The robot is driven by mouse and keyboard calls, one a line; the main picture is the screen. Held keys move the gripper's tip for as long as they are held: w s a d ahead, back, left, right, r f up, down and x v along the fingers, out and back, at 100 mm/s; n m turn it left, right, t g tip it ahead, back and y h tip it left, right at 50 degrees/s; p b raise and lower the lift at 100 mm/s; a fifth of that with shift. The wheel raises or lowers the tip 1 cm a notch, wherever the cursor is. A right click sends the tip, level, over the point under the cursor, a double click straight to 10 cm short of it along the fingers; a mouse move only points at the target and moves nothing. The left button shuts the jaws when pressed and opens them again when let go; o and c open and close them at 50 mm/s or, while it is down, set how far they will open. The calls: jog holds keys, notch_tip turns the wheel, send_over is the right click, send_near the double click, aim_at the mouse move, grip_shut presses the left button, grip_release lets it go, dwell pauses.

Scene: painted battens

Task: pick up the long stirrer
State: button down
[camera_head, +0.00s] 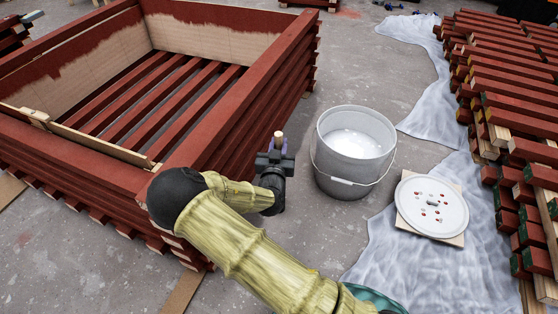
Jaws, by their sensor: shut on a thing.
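My gripper (277,158) is in the middle of the view, between the red batten crate and the white bucket. It is shut on a thin wooden stick, the long stirrer (279,136), whose pale top end shows just above the jaws. The rest of the stirrer is hidden behind the gripper and my arm, so its lower end cannot be seen.
A white bucket (334,171) with pale contents stands close on the right. A red-painted crate (262,89) fills the left. Stacked red battens (510,88) line the right edge. Bare floor (366,65) shows behind the bucket.

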jog(key=shift+r, duration=0.1)
notch_tip(320, 180, up, 18)
jog(key=p, duration=1.1)
jog(key=s+d+r+m+h+p, duration=0.1)
jog(key=s+d+p, duration=0.1)
jog(key=d+p, duration=0.4)
jog(key=s+d+m+h+p, duration=0.1)
jog(key=s+d+h+p, duration=0.1)
jog(key=d+p, duration=0.4)
jog(key=s+d, duration=0.1)
jog(key=d, duration=0.4)
jog(key=shift+s+d+r+g+h, duration=0.25)
jog(key=shift+r+g+h, duration=0.05)
jog(key=shift+r+g, duration=0.1)
